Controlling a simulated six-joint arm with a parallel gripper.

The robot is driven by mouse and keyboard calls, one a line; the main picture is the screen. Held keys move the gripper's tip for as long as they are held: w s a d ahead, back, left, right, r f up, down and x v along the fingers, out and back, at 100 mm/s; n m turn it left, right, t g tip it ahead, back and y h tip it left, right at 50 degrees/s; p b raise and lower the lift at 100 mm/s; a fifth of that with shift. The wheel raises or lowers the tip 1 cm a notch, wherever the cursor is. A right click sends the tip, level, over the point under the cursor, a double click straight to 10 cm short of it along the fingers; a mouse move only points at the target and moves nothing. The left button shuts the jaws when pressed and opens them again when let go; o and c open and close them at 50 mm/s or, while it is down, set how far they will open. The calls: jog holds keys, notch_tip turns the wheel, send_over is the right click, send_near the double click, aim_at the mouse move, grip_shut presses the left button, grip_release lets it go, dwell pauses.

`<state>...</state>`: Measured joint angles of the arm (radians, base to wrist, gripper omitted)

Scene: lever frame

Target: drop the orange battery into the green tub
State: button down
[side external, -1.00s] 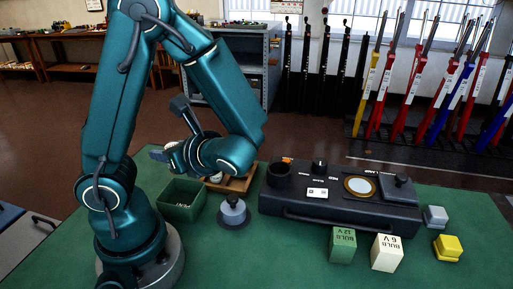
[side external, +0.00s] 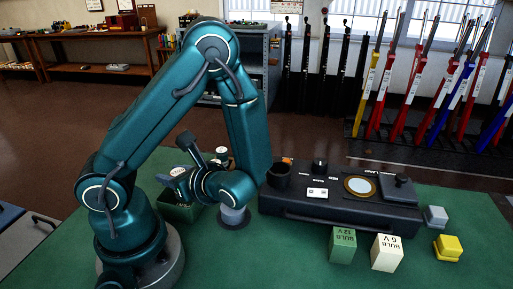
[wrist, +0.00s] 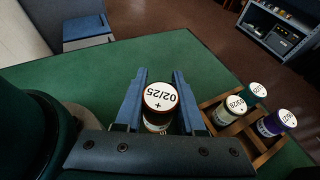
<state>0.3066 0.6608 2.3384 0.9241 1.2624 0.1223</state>
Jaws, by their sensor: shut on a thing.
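A battery (wrist: 160,98) with a white top marked "02/25" and a reddish-orange rim is between my gripper's fingers (wrist: 160,92) in the wrist view. My gripper is shut on it, and the battery's lower body is mostly hidden. In the side view, its pale top (side external: 181,171) shows beside my gripper (side external: 176,180), just above the green tub. The green tub (side external: 178,213) stands on the green table, partly covered by my gripper and wrist. I cannot make out the tub in the wrist view.
A wooden rack (wrist: 262,153) with several other batteries stands right of my gripper in the wrist view. A dark lamp-test box (side external: 330,205) lies to the right in the side view, with bulb boxes (side external: 342,245) before it. A grey round-based thing (side external: 235,217) stands near my wrist.

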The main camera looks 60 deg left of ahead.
jog(key=shift+c, duration=2.2)
grip_release()
jog(key=shift+v, duration=2.6)
